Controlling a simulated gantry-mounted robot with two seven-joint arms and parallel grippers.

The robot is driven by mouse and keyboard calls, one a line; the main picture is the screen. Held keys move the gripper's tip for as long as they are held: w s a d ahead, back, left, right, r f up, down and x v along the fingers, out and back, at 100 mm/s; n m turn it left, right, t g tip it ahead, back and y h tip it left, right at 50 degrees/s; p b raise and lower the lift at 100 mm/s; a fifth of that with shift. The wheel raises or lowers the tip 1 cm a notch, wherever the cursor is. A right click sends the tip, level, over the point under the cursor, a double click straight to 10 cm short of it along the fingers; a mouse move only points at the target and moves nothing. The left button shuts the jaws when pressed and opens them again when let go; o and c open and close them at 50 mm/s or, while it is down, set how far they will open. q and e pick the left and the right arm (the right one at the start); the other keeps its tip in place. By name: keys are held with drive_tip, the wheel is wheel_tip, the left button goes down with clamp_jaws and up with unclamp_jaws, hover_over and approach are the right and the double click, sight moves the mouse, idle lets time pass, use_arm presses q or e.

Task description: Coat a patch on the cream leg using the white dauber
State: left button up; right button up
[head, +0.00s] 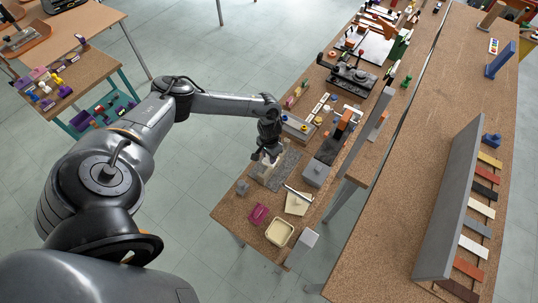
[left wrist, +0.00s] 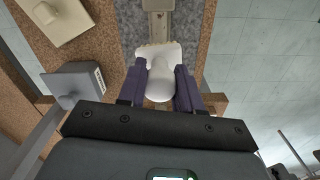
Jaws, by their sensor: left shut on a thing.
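My left gripper (head: 268,155) is low over the dark grey mat (head: 286,167) on the small cork-topped bench. Its fingers are shut on the white dauber (left wrist: 160,75), which shows between them in the left wrist view with a beige, rough-edged end. A beige-grey piece (left wrist: 157,22) shows just beyond that end, over the mat; I cannot tell if they touch. My right gripper is out of view.
Near the mat are a grey box (head: 316,173), a cream slab (head: 297,203) with a thin tool, a magenta item (head: 259,214) and a cream tub (head: 280,232). The grey board (head: 449,205) stands along the strips. A gap separates the benches at the front.

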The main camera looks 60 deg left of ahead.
use_arm(q)
drive_tip(key=shift+r+p, duration=1.4)
drive_tip(key=shift+r, duration=0.2)
